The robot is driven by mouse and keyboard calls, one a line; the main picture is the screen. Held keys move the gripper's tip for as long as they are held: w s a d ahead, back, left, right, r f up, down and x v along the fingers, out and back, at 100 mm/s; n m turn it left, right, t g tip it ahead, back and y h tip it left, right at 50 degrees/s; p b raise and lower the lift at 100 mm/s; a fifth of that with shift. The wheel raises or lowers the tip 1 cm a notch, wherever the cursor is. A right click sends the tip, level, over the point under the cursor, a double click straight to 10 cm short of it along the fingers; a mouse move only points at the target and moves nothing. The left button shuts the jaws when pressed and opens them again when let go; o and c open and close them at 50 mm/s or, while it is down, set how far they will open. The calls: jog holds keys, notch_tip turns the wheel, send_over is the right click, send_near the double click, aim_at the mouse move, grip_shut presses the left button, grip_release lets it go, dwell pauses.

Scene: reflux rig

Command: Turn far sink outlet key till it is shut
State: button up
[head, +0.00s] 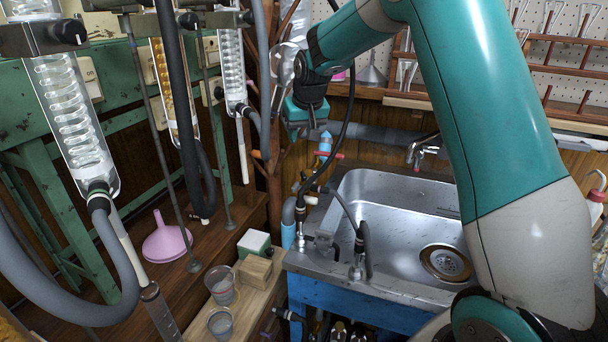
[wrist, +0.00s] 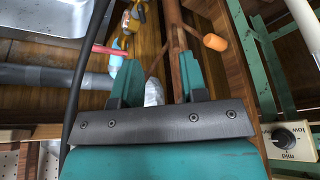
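My gripper (head: 305,128) hangs high behind the sink's left back corner. In the wrist view its two teal fingers (wrist: 160,75) are apart, with nothing gripped between them. A red key (head: 328,155) crosses a blue pipe end behind the sink; in the wrist view the red key (wrist: 110,50) lies just beyond the left finger, apart from it.
The steel sink (head: 390,200) has hose outlets at its left corner. A black hose (head: 345,120) hangs close beside my gripper. Glass condensers (head: 75,120) with thick hoses stand at left. A grey pipe (wrist: 50,78) runs along the wall. A heater dial (wrist: 284,138) is at lower right.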

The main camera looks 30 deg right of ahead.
aim_at(303, 174)
jog(key=shift+m+h, duration=0.3)
jog(key=shift+m, duration=0.2)
jog(key=d+x, duration=0.1)
jog(key=x, duration=0.5)
jog(key=w+d+x, duration=0.1)
jog(key=x, duration=0.6)
jog(key=d+r+x, duration=0.1)
jog(key=x, duration=0.6)
jog(key=shift+w+d+p, duration=0.2)
jog(key=shift+d+p, duration=0.2)
grip_shut()
